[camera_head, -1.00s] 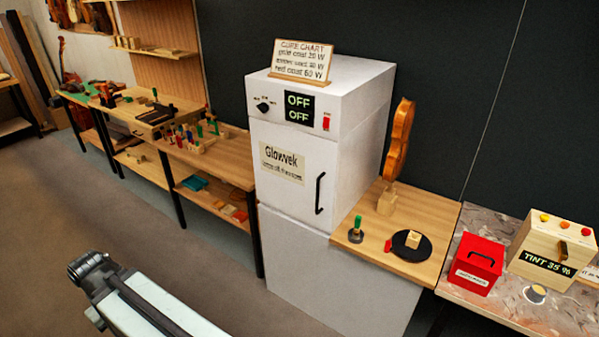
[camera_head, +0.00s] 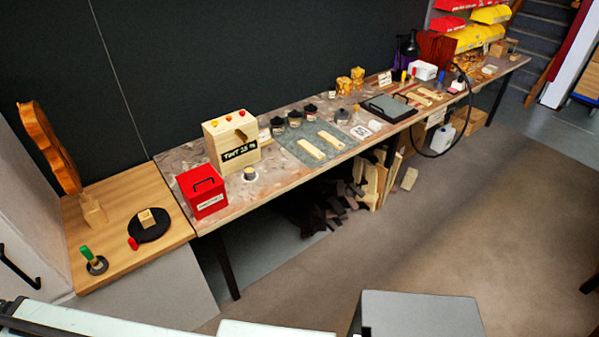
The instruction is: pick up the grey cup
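A small grey cup (camera_head: 249,173) with a pale yellowish top stands on the long stone-patterned bench (camera_head: 290,177), just in front of the wooden tint box (camera_head: 232,143) and right of the red box (camera_head: 203,192). It is small in the picture, so its details and exact colour are hard to tell. Only pale parts of my own arm show along the bottom edge. My gripper is out of view, so nothing shows of its fingers or of anything in them.
Dark-lidded jars (camera_head: 310,111) and a grey mat (camera_head: 303,149) with pale wooden pieces are farther right along the bench. A wooden table (camera_head: 125,262) with a violin (camera_head: 47,146) adjoins on the left. Wood scraps lie under the bench. The brown floor (camera_head: 400,235) before it looks clear.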

